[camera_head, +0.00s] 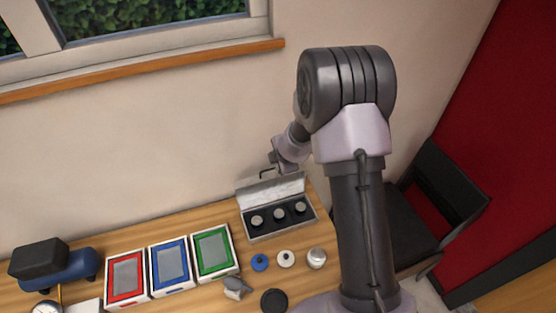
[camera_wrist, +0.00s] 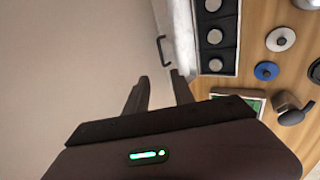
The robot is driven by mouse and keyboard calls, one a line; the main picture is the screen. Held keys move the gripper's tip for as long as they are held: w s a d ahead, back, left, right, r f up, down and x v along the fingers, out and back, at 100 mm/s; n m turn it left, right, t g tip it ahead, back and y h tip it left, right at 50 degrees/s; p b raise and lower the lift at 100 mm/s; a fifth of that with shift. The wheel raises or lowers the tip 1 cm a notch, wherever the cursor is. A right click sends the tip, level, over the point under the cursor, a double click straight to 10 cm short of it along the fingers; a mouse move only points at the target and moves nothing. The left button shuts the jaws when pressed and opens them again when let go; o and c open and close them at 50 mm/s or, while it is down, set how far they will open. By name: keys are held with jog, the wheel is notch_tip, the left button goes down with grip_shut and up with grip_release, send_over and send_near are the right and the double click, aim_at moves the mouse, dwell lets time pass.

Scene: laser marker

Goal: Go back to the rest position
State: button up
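My gripper (camera_wrist: 159,82) shows in the wrist view with its two dark fingers apart and nothing between them. It hangs beside the open case (camera_wrist: 182,35), near the black handle (camera_wrist: 162,50) on the lid, and appears apart from it. In the head view, my arm reaches up and over, and the gripper end (camera_head: 277,160) is small, behind the open case (camera_head: 279,232). The case lid stands up and several round metal pieces (camera_head: 279,213) sit in its black insert. The fingertips are hard to make out in the head view.
On the wooden table stand red (camera_head: 126,278), blue (camera_head: 171,267) and green (camera_head: 213,251) framed trays. Blue (camera_head: 260,262) and white (camera_head: 286,259) discs, a metal cylinder (camera_head: 316,258) and a black disc (camera_head: 274,300) lie in front of the case. A wall is behind; a black chair (camera_head: 436,205) stands right.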

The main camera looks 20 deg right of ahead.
jog(key=a+r+n+t+y+b, duration=0.2)
jog(key=a+r+n+b, duration=0.3)
jog(key=n+b, duration=0.6)
jog(key=s+a+n+y+b, duration=0.3)
jog(key=s+a+n+b, duration=0.7)
jog(key=n, duration=0.6)
jog(key=s+d+f+n+g+h+b, duration=0.1)
jog(key=s+d+f+n+b, duration=0.1)
jog(key=s+f+n+b, duration=0.4)
jog(key=s+d+f+n+g+h+b, duration=0.1)
jog(key=s+f+n+b, duration=0.6)
jog(key=s+n, duration=0.9)
jog(key=shift+s+d+f+g+h+b, duration=0.2)
jog(key=shift+s+d+g+h+b, duration=0.35)
jog(key=shift+s+d, duration=0.6)
